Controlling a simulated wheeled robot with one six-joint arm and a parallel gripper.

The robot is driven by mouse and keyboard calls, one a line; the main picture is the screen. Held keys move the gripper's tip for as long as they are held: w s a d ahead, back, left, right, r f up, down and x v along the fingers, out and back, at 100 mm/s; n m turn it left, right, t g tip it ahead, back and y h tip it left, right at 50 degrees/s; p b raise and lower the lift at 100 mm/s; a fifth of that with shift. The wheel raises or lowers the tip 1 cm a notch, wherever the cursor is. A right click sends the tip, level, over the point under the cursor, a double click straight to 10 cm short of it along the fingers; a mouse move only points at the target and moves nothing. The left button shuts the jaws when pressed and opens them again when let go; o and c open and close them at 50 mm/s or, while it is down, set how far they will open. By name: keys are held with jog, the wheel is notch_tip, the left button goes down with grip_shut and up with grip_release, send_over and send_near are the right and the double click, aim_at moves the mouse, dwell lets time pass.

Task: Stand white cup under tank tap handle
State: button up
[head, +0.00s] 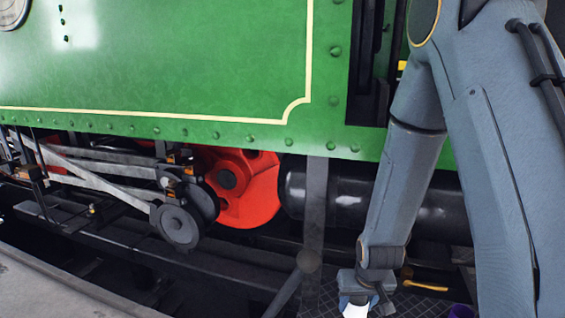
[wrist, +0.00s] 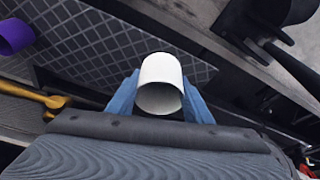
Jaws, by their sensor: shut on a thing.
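The white cup (wrist: 160,84) is between the two blue fingers of my gripper (wrist: 158,97) in the wrist view. My gripper is shut on it, and the cup's open mouth faces toward the wrist camera. In the head view the white cup (head: 355,309) shows only in part at the bottom edge, below my gripper (head: 362,296). A dark patterned plate (wrist: 90,45) lies beneath the cup in the wrist view; I cannot tell how far below.
A yellow-handled tool (head: 425,286) and a purple object (head: 461,311) lie right of my gripper. A grey ledge (head: 50,290) runs at lower left.

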jog(key=s+p+v, duration=0.2)
jog(key=p+v, duration=2.7)
jog(key=p, duration=0.1)
jog(key=shift+s+f+p, duration=0.15)
jog(key=shift+f+p, duration=0.25)
jog(key=shift+f, duration=0.15)
